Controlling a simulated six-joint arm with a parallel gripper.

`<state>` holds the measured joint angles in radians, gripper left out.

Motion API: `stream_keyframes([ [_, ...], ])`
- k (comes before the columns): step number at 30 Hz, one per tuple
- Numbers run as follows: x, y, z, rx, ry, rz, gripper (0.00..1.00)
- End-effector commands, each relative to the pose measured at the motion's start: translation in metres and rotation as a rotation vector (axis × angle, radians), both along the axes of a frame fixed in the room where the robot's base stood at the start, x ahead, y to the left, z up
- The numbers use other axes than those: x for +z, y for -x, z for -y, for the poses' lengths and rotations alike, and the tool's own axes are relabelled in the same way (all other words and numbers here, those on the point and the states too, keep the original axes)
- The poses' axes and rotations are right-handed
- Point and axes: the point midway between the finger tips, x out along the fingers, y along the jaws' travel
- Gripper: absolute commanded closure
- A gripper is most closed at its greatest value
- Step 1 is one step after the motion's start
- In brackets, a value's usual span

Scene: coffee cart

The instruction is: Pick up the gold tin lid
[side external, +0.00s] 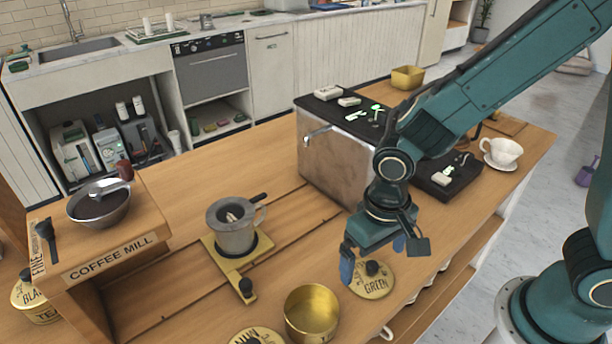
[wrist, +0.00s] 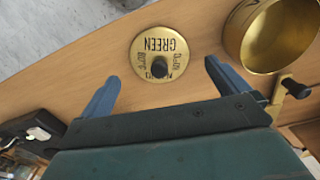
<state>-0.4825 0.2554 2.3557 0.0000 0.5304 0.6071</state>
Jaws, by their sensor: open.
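The gold tin lid (side external: 374,283) lies flat on the wooden cart top, with a black knob in its middle and the word GREEN on it. In the wrist view the lid (wrist: 159,47) lies beyond the fingertips, between their lines. My gripper (side external: 372,262) is above the lid with its blue fingers apart and nothing between them. In the wrist view my gripper's fingers (wrist: 160,78) are spread wider than the knob. An open gold tin (side external: 312,314) stands to the left of the lid; it also shows in the wrist view (wrist: 272,38).
Another gold lid (side external: 257,338) lies at the bottom edge. A metal pitcher (side external: 236,226) stands on a gold stand at left. A steel machine (side external: 336,160) stands behind my gripper. A white cup (side external: 502,152) sits at right. The front edge of the cart is close to the lid.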

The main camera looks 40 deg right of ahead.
Motion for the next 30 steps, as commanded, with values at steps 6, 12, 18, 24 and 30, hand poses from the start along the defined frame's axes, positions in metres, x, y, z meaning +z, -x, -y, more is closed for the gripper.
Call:
stream_keyframes([
  [6, -0.023, 0.001, 0.002, -0.001, 0.002, -0.004, 0.0],
  [12, -0.036, 0.0, 0.001, -0.001, 0.0, -0.002, 0.0],
  [18, -0.038, 0.0, 0.001, -0.001, 0.0, -0.001, 0.0],
  [24, -0.038, 0.0, 0.001, -0.001, 0.0, -0.001, 0.0],
  [30, -0.037, 0.0, 0.001, -0.001, 0.0, -0.001, 0.06],
])
